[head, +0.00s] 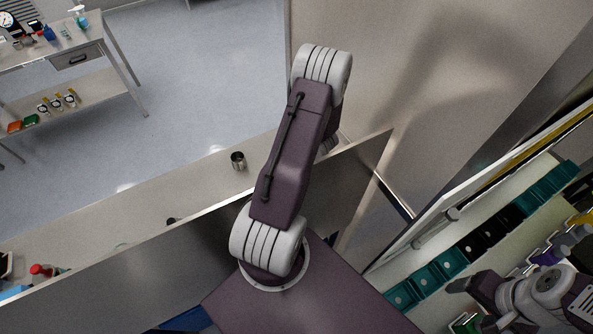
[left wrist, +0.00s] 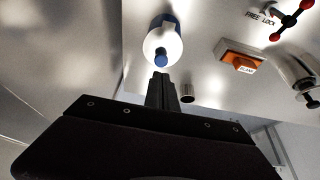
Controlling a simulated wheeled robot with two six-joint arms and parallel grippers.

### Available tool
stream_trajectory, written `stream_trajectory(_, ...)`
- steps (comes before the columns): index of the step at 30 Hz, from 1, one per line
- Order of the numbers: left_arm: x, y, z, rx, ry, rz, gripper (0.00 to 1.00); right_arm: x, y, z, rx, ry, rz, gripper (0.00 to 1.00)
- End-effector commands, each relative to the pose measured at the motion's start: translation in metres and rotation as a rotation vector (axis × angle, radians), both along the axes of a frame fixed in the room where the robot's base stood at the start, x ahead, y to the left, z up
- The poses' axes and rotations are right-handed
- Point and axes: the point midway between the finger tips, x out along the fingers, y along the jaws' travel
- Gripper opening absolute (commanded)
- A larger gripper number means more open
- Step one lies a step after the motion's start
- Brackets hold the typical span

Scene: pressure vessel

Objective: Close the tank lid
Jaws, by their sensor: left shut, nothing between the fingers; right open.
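I cannot pick out the tank or its lid with certainty in either view. In the left wrist view, my left gripper (left wrist: 162,92) is shut and empty. Its fingertips appear just below a white round part with a blue knob (left wrist: 161,58); I cannot tell whether they touch. A red and black handle (left wrist: 291,20) sits by the words FREE and LOCK at the upper right. In the head view, my right gripper (head: 468,303) is open at the lower right, in front of the shelf bins. My left gripper is not visible there.
A steel bench (head: 90,245) holds a metal cup (head: 238,160). Teal and black bins (head: 440,272) line a shelf at right. A side table (head: 60,55) with bottles stands upper left. An orange labelled block (left wrist: 241,63) and a metal pipe (left wrist: 298,72) show at the wrist.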

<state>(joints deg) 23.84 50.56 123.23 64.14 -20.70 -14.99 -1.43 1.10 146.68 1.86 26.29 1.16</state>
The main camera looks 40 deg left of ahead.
Motion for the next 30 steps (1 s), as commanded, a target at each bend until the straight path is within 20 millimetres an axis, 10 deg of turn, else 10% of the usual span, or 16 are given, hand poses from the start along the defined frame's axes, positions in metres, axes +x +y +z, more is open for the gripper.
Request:
stream_trajectory(12,0.006,0.027,-0.069,-0.001,0.002,-0.001,0.0,0.0,0.0,0.012,0.0,0.0,0.0,0.77)
stream_trajectory(30,0.008,0.047,-0.082,0.001,0.0,0.005,0.0,0.0,0.0,0.012,0.0,0.0,0.0,0.77)
